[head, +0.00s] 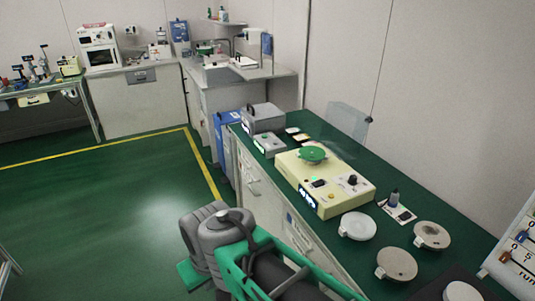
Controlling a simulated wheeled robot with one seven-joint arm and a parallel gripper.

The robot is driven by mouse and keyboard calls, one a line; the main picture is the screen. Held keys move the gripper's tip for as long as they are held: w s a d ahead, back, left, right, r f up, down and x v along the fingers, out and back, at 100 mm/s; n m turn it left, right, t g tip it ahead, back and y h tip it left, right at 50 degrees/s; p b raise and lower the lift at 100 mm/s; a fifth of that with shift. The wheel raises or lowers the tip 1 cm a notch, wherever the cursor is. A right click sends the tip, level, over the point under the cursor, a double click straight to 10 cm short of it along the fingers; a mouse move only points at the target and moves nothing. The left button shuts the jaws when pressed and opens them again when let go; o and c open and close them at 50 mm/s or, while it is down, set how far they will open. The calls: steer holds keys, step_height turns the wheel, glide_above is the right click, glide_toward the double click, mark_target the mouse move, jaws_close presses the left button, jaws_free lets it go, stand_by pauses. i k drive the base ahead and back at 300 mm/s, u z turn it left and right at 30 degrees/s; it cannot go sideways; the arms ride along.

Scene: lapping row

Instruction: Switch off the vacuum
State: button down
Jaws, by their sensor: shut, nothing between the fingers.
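A cream machine (312,196) stands on the green-topped bench, with a green round plate (313,154) on top. Its top panel has a dark switch with a small green lit spot (320,183) and a black knob (352,180). Behind it stand a small grey box (268,146) with a lit green front and a larger grey box (263,118) with a handle. I cannot read labels that would show which of these is the vacuum or its switch. My arm, grey and green, fills the bottom middle, in front of the bench. My gripper's fingertips do not show.
Several round grey discs (397,263) and a small black-knobbed device on a white plate (396,206) lie at the bench's near right. A white sign board (520,250) stands at the right edge. The green floor (100,215) on the left is clear.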

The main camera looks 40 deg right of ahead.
mark_target(317, 183)
steer(key=z, duration=0.4)
steer(key=i, duration=1.95)
steer(key=z, duration=0.85)
steer(key=i, duration=0.2)
steer(key=z, duration=0.05)
